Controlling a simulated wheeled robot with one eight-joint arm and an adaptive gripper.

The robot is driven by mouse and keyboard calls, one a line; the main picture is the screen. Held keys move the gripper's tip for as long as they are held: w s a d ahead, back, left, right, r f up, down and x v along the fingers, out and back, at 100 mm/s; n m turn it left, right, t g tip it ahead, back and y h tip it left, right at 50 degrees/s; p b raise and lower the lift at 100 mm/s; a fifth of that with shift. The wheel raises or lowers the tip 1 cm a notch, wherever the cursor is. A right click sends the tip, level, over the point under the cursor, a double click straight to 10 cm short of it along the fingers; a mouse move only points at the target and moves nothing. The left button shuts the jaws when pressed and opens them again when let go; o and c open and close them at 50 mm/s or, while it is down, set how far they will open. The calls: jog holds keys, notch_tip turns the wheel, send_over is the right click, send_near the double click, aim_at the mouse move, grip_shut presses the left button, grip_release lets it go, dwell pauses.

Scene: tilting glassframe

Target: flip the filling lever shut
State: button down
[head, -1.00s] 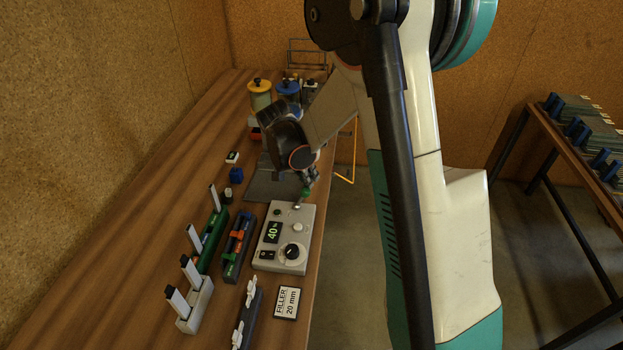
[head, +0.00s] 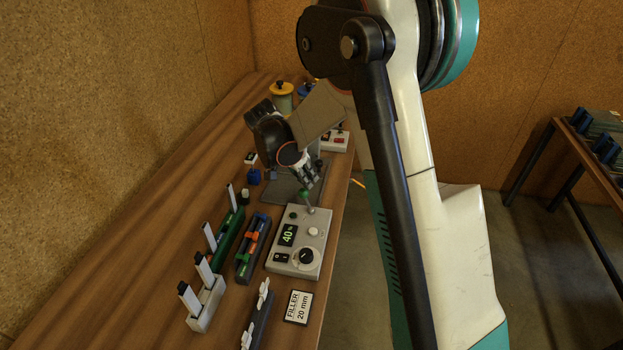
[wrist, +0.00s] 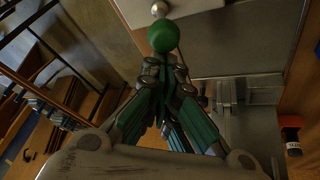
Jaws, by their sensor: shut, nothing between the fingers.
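The filling lever, a short metal rod with a green ball knob (head: 304,193), stands on the far end of the grey control box (head: 300,240). In the head view it leans up and to the left. My gripper (head: 314,182) is just beyond the knob, low over the table. In the wrist view the green knob (wrist: 162,37) is just ahead of the closed fingertips (wrist: 164,72), with the rod's pale end behind it. The fingers are shut with nothing between them. I cannot tell whether they touch the knob.
The box has a display reading 40 and a black dial (head: 305,257). A label card (head: 299,307) lies in front of it. A black and orange holder (head: 253,247) and a green rack (head: 231,233) stand to the left. Yellow- and blue-lidded jars are behind. The table's right edge is close.

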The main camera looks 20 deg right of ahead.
jog(key=shift+d+f, duration=0.1)
jog(key=shift+s+d+f+b, duration=0.3)
jog(key=shift+s+d+b, duration=0.1)
jog(key=shift+d, duration=0.1)
jog(key=w+d+r, duration=0.2)
jog(key=d, duration=0.2)
jog(key=w+a+r+p, duration=0.1)
jog(key=a+r+p, duration=0.1)
jog(key=a+r, duration=0.3)
jog(key=a, duration=0.3)
jog(key=shift+w+r+p, duration=0.3)
jog(key=shift+r+p, duration=0.05)
jog(key=shift+p, duration=0.05)
jog(key=shift+a, duration=0.1)
